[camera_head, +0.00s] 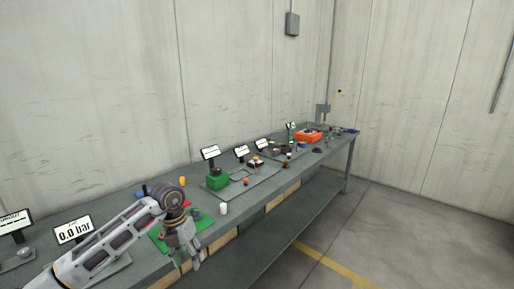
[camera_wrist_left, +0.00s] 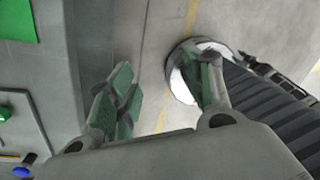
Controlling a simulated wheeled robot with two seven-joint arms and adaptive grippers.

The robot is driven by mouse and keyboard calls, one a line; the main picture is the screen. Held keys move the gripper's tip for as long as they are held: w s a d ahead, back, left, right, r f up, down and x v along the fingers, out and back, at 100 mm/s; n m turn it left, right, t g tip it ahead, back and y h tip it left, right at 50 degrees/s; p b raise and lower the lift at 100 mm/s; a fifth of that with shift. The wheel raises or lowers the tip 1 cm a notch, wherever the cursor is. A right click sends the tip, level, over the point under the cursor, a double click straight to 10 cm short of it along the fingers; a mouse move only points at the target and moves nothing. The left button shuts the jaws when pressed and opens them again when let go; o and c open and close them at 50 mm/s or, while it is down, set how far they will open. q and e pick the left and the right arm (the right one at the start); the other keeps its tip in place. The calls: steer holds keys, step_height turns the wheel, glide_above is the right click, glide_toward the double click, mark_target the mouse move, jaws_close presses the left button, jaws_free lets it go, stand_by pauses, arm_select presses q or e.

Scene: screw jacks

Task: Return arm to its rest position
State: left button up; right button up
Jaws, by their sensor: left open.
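My left arm comes in from the lower left in the head view, bent at the elbow over the bench. My left gripper (camera_head: 193,258) points down at the bench's front edge. In the left wrist view the same gripper (camera_wrist_left: 165,88) has its two green-grey fingers spread apart with nothing between them. Floor shows below and between the fingers. My right gripper is in neither view.
The long grey bench (camera_head: 275,196) runs along the wall. Close to my arm are a green mat (camera_head: 199,226), a white cup (camera_head: 223,209) and a green block (camera_head: 217,181). An orange box (camera_head: 308,135) stands farther off. Floor (camera_head: 365,225) right of the bench is clear.

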arm_select(q)
steer(key=w+d+f+n+t+h, duration=0.3)
steer(key=d+f+n+h, duration=0.5)
steer(key=d+f+h, duration=0.55)
steer(key=s+a+f+n+t+y, duration=0.2)
steer(key=a+f+n+t+y, duration=0.3)
steer(key=f+n, duration=0.5)
steer(key=s+a+f+n+t+y, duration=0.1)
steer(key=a+f+n+t+y, duration=0.4)
steer(key=f, duration=0.9)
steer(key=s+a+f+n+g+y, duration=0.2)
steer(key=s+a+f+n, duration=0.2)
steer(key=s+f, duration=0.6)
steer(key=s+a+f+n+g+y, duration=0.25)
steer(key=s+a+f+n, duration=0.2)
steer(key=s+f, duration=0.5)
steer(key=s+f+n+g, duration=0.2)
steer(key=s+f+g, duration=0.1)
steer(key=s, duration=1.2)
steer(key=s+f+n+g, duration=0.2)
steer(key=s+f+g, duration=0.2)
steer(key=s, duration=1.1)
step_height(320, 180, down, 2)
steer(key=shift+s+d+f+n+y, duration=0.15)
steer(key=shift+s+f+n+y, duration=0.05)
steer(key=shift+n+y, duration=0.15)
